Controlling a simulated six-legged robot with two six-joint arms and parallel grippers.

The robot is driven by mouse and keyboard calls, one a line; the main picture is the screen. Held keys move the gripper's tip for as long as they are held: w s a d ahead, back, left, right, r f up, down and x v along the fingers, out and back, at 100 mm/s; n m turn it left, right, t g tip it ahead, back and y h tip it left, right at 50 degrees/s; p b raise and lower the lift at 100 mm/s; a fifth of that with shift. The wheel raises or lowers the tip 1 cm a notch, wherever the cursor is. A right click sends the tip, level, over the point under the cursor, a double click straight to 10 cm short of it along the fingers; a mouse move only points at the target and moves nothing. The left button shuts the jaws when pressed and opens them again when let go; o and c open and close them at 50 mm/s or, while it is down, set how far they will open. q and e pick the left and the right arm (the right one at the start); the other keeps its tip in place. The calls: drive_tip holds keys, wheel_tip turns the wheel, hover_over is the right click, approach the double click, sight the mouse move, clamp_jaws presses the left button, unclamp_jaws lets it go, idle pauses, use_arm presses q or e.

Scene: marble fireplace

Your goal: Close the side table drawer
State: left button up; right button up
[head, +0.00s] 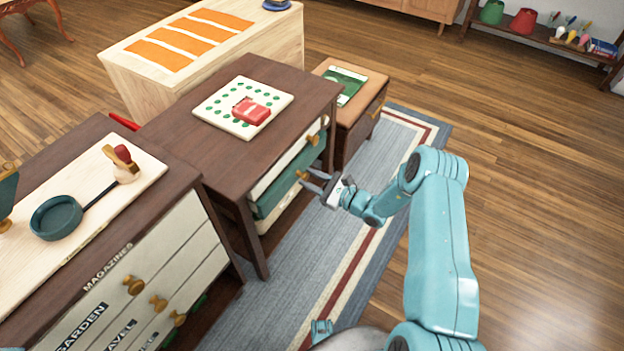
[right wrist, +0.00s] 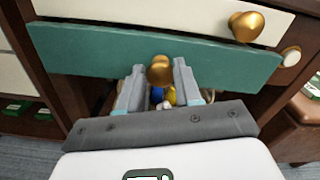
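A dark wood side table (head: 175,125) has a white upper drawer (head: 285,158), a green drawer (head: 280,185) below it and a cream part (head: 277,212) lower down. The green front (right wrist: 100,58) appears to stand a little forward of the white one. Its gold knob (right wrist: 160,72) lies between the fingers of my right gripper (head: 309,181). The fingers (right wrist: 158,82) are spread on either side of the knob; I cannot tell whether they touch it. Blue and yellow items (right wrist: 165,96) show below the knob, partly hidden by the gripper. My left gripper is not in view.
A pegboard with a red block (head: 251,110) lies on the table top. A labelled drawer cabinet (head: 150,275) stands at front left, a small brown table (head: 372,88) behind right. A pale wood unit (head: 135,85) stands behind. The rug (head: 335,245) and floor to the right are clear.

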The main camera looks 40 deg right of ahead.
sight(303, 175)
clamp_jaws()
drive_tip(key=b+x, duration=0.2)
drive_tip(key=x, duration=0.2)
drive_tip(key=shift+w+f, duration=0.1)
drive_tip(key=shift+f, duration=0.05)
drive_tip(key=shift+w+a, duration=0.1)
drive_tip(key=shift+w, duration=0.1)
drive_tip(key=shift+r, duration=0.25)
drive_tip(key=shift+o, duration=2.4)
unclamp_jaws()
drive_tip(key=o, duration=0.3)
drive_tip(key=shift+w+f, duration=0.1)
